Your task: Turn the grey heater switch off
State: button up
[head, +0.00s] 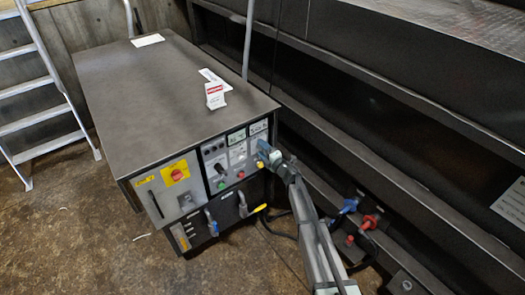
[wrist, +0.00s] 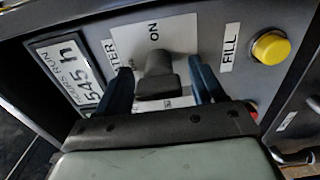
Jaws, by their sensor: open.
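The grey heater switch (wrist: 157,82) is on the control panel in the wrist view, below the word ON and beside a partly covered label ending in "TER". Its handle stands out toward me; I cannot tell its exact setting. My gripper (wrist: 160,66) is open, with one blue finger to the left and one to the right of the switch. Small gaps show between handle and fingers, so it is not clamped. In the head view my gripper (head: 266,152) is at the upper right of the panel and hides the switch.
A yellow button (wrist: 271,47) marked FILL is right of the fingers; an hours-run meter (wrist: 72,72) is left. In the head view a red knob on a yellow plate (head: 176,174) and several lever handles are on the cabinet (head: 170,90). Blue and red connectors (head: 368,222) are at right.

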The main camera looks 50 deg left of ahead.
jog(key=d, duration=1.3)
jog(key=shift+d, duration=0.3)
